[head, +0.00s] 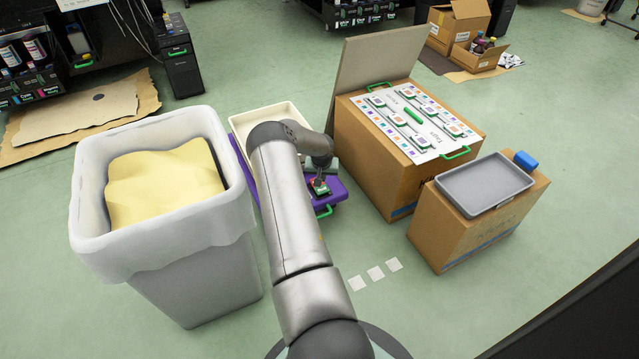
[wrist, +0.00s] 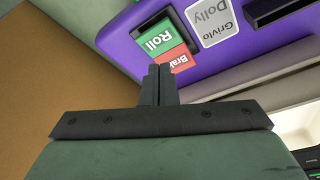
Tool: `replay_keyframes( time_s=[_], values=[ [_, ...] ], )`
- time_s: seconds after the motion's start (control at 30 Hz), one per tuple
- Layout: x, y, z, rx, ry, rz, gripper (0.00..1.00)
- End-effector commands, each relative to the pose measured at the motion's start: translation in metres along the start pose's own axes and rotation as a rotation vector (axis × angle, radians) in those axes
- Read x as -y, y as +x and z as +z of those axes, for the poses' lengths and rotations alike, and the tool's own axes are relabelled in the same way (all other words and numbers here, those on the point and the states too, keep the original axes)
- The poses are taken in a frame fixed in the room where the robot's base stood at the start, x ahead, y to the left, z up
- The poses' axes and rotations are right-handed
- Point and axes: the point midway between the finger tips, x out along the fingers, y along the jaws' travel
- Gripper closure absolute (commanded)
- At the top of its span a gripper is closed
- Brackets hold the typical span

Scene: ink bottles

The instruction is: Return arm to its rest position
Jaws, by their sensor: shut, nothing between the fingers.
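My gripper (head: 318,186) is at the end of my arm, which reaches forward from the bottom middle of the head view. It hangs over the purple dolly (head: 341,190) between the bin and the boxes. In the wrist view my gripper (wrist: 157,70) is shut, with its two fingers together and nothing between them. The fingertips overlap a green and red label (wrist: 158,38) marked "Roll" and what reads as "Brak" on the purple dolly (wrist: 120,45). I cannot tell whether they touch it.
A white bin (head: 190,260) with yellow content stands left. A cream tray (head: 240,118) sits behind my arm. To the right are a carton with a labelled white panel (head: 405,125) and a carton with a grey tray (head: 485,184).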

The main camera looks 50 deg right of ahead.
Motion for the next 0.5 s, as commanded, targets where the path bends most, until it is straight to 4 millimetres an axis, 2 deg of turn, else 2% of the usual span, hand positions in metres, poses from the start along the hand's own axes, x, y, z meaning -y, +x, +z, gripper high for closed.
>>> replay_keyframes(
  time_s=[0.3, 0.5],
  values=[
    [0.000, -0.025, -0.007, 0.001, -0.001, 0.000, 1.00],
    [0.000, -0.029, -0.009, 0.001, 0.000, 0.000, 1.00]
  ],
)
